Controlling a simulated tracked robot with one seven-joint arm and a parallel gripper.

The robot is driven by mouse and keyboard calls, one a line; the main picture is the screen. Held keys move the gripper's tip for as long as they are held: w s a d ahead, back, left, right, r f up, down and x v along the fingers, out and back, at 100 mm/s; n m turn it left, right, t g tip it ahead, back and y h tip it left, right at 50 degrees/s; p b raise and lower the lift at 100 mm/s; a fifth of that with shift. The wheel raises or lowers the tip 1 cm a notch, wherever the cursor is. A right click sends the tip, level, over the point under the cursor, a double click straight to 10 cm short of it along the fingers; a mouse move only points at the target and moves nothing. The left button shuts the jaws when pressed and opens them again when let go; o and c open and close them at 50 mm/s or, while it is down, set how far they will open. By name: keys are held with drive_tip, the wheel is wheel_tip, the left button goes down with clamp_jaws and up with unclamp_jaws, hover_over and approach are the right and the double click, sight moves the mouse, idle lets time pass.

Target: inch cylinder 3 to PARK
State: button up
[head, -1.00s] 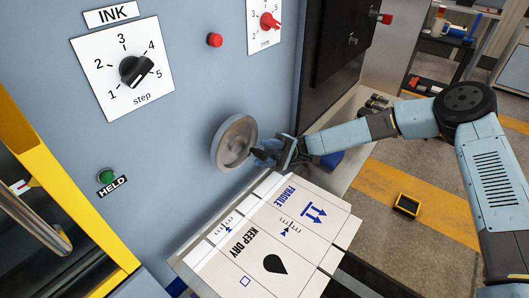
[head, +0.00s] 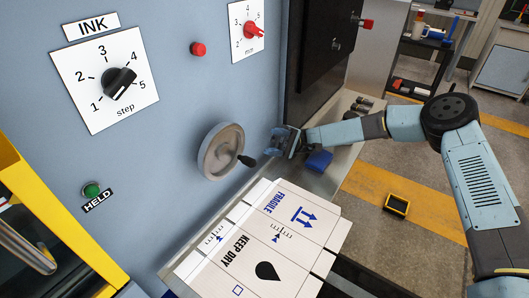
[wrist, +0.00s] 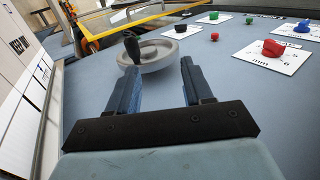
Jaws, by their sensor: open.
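A round grey handwheel (head: 220,152) with a dark crank handle (head: 247,161) sits on the blue-grey machine panel. The handle is at the wheel's right side in the head view. My gripper (head: 277,141) is to the right of the handle, apart from it, with nothing in its jaws. In the wrist view the open fingers (wrist: 158,72) point towards the wheel (wrist: 155,59), and its upright dark handle (wrist: 132,46) shows beyond the fingertips. No label reading PARK or cylinder 3 can be made out.
An INK step dial (head: 118,84), a red button (head: 198,49), a red-knobbed dial (head: 252,30) and a green button marked HELD (head: 92,190) are on the panel. A white printed carton sheet (head: 290,250) lies below the wheel. A blue object (head: 319,160) lies beneath my wrist.

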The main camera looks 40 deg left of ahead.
drive_tip(key=shift+w, duration=1.65)
drive_tip(key=shift+c, duration=0.5)
